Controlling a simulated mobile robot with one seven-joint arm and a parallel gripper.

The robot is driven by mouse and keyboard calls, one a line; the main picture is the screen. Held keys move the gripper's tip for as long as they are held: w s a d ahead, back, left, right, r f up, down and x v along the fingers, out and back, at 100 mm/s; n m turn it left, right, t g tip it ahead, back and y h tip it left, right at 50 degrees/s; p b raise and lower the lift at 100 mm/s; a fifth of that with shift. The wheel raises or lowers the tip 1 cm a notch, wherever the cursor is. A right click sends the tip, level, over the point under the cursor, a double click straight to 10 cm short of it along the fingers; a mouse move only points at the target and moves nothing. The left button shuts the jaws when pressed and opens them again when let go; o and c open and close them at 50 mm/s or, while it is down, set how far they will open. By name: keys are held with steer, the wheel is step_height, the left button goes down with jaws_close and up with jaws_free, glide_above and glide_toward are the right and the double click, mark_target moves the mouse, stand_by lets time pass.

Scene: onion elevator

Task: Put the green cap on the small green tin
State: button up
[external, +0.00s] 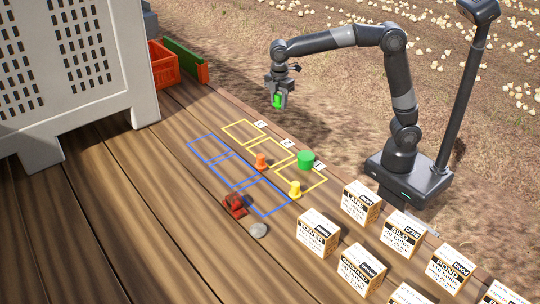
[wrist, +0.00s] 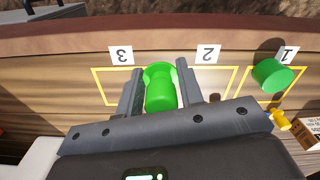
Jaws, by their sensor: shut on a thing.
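The green cap (wrist: 160,92), with a wider rim and a narrower knob, is between the fingers of my gripper (wrist: 160,78) in the wrist view. My gripper (external: 278,101) is shut on it in the external view, where the cap (external: 277,101) shows as a small green patch. They are raised in the air over the far edge of the boards. A green tin (external: 306,160), a plain cylinder, stands at the yellow square labelled 1, apart from the cap. The tin also shows at the right of the wrist view (wrist: 272,76). The fingers partly hide the cap.
An orange piece (external: 261,162) and a yellow piece (external: 295,188) stand near the tin. A red object (external: 235,205) and a grey stone (external: 259,230) lie nearer. Several labelled boxes (external: 318,233) stand at the right. A large pale crate (external: 70,75) stands at the left.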

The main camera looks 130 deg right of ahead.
steer(key=shift+s+d+r, duration=0.25)
steer(key=shift+s+r, duration=0.1)
steer(key=shift+s, duration=0.1)
steer(key=shift+s+a+r, duration=0.1)
steer(key=shift+a+r, duration=0.15)
steer(key=a+r+n, duration=0.1)
steer(key=a+r, duration=0.1)
steer(key=a, duration=0.5)
steer(key=a+r+n, duration=0.1)
steer(key=a+r, duration=0.2)
steer(key=a, duration=0.4)
glide_above(307, 154)
step_height(307, 154, down, 7)
steer(key=shift+f, duration=2.2)
